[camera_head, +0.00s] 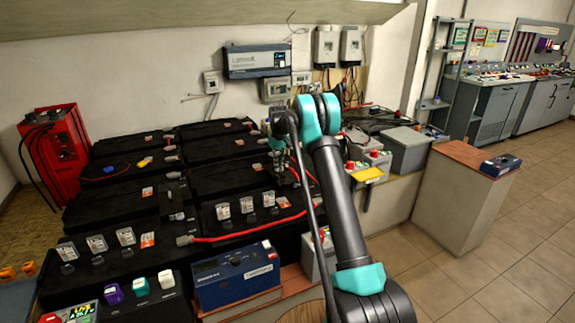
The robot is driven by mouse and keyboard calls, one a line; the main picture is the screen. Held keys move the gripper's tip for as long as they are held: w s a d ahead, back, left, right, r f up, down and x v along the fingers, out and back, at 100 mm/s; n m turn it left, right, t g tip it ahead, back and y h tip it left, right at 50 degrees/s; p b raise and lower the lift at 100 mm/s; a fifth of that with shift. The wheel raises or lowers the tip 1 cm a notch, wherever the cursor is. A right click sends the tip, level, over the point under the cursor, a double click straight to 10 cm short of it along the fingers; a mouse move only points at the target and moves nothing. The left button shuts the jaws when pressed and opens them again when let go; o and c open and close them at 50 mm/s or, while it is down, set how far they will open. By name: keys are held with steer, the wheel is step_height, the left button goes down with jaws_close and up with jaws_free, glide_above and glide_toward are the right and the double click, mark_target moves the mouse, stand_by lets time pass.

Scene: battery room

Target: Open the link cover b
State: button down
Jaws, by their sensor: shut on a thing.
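My gripper (284,174) hangs from the wrist over the right-hand black battery blocks. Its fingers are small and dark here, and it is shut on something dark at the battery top. This appears to be a link cover, but its outline is mostly lost against the black batteries and behind my arm. I cannot read a letter on it or tell how far it is tilted. A similar dark cover piece (172,198) shows on the left battery row, apart from my gripper.
A red cable (245,234) runs across the front batteries. A blue instrument box (237,277) stands in front. A red charger (57,146) is at the left. A grey box (403,150) and a pedestal (465,195) are at the right, beside open floor.

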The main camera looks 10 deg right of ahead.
mark_target(268, 168)
steer(key=a, duration=0.1)
steer(key=s+a, duration=0.1)
steer(key=a, duration=0.3)
steer(key=shift+s+a, duration=0.15)
steer(key=shift+s, duration=0.2)
steer(key=c, duration=1.6)
jaws_free()
step_height(268, 168, up, 12)
steer(key=shift+r, duration=0.1)
